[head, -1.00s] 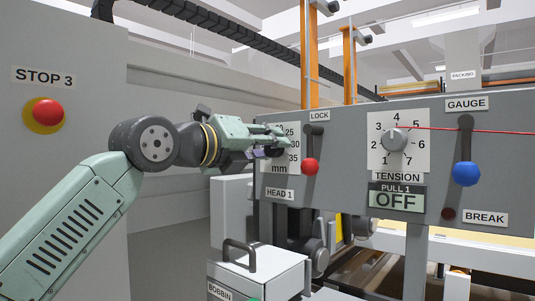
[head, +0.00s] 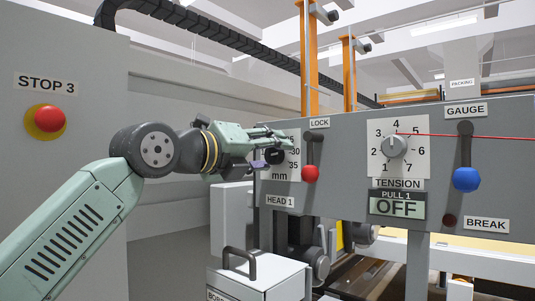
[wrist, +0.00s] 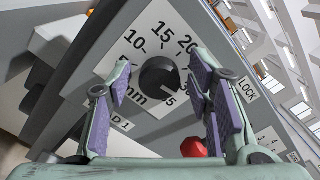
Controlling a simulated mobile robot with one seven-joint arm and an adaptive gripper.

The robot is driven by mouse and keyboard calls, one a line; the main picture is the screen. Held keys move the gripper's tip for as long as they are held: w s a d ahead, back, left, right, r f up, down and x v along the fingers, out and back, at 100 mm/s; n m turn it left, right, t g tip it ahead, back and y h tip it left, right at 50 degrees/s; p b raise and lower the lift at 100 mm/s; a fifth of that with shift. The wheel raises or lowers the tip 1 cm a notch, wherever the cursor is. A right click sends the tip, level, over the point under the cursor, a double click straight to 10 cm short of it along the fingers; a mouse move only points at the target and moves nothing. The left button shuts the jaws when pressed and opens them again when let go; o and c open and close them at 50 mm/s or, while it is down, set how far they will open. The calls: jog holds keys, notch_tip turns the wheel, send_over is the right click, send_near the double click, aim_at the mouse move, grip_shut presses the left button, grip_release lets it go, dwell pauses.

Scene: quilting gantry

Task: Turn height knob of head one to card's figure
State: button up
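The black height knob (wrist: 158,77) of head one sits on a white dial plate (wrist: 112,68) with figures such as 10, 15 and 20 and the letters mm. I cannot make out clearly where its pointer stands. My gripper (wrist: 160,84) is open, with one finger on each side of the knob in the wrist view and no clear contact. In the head view my gripper (head: 276,148) is at the dial's left side, covering part of it; the knob (head: 275,157) shows dark between the fingers. The HEAD 1 label (head: 280,201) is below. I make out no card with a figure.
The red-tipped LOCK lever (head: 311,173) hangs close right of the dial; its red ball (wrist: 194,148) also shows in the wrist view. Farther right are the tension knob (head: 394,146) and blue-tipped GAUGE lever (head: 466,179). A bobbin box (head: 258,275) stands below.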

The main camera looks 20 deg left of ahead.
jog(key=shift+s, duration=0.1)
jog(key=v, duration=1.1)
jog(key=shift+s+a, duration=0.15)
jog(key=shift+s, duration=0.25)
